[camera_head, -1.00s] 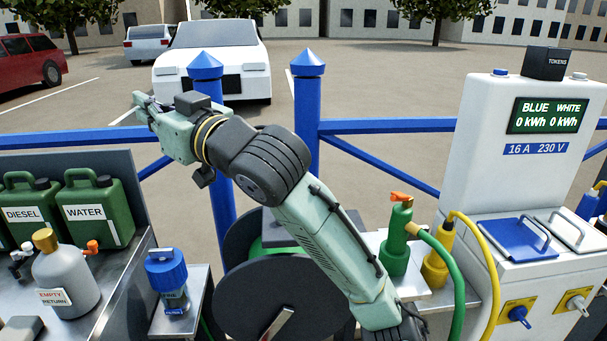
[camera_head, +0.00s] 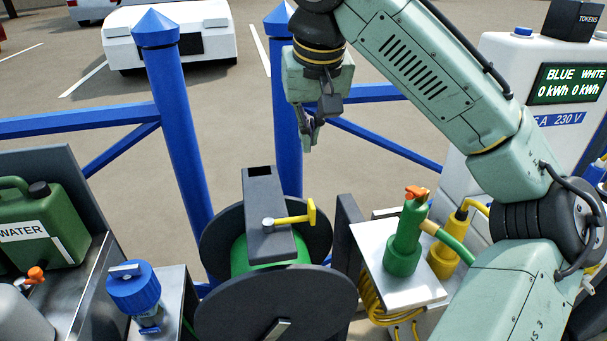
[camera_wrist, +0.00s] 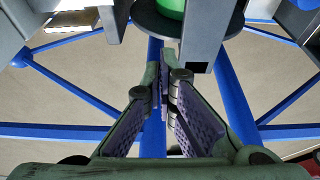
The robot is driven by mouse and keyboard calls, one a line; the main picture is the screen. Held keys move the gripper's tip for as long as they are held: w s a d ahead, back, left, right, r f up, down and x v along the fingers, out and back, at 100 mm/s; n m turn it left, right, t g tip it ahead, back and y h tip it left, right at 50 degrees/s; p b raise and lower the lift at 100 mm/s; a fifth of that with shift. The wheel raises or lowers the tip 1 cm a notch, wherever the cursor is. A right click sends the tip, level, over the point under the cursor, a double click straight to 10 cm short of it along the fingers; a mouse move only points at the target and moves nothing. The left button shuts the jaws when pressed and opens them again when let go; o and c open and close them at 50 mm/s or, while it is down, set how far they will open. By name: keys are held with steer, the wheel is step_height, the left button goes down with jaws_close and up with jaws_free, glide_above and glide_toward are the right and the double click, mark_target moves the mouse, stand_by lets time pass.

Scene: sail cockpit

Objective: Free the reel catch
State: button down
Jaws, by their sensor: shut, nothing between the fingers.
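The hose reel (camera_head: 275,315) has two dark round flanges with green hose between them, in the lower middle of the head view. A grey bar (camera_head: 262,190) lies across its top. The catch, a yellow lever (camera_head: 292,218) on a grey pivot, sits on that bar and points right with an upturned end. My gripper (camera_head: 311,145) hangs above and behind the reel, pointing down, apart from the lever. In the wrist view its fingers (camera_wrist: 162,75) are together and hold nothing. The grey bar (camera_wrist: 202,35) and a reel flange (camera_wrist: 150,22) show beyond them; the lever is not clear there.
A green nozzle (camera_head: 405,240) with orange top and a yellow connector (camera_head: 443,255) stand right of the reel. A blue-capped filter (camera_head: 134,290) stands at left. Blue posts (camera_head: 170,110) and rails rise behind. The power pedestal (camera_head: 510,70) is at right.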

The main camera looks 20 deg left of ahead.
step_height(320, 180, down, 10)
steer(key=p, duration=0.2)
steer(key=shift+s+d+r+p, duration=0.2)
steer(key=shift+s+r+p, duration=0.05)
steer(key=shift+s+p, duration=0.05)
stand_by(0.5)
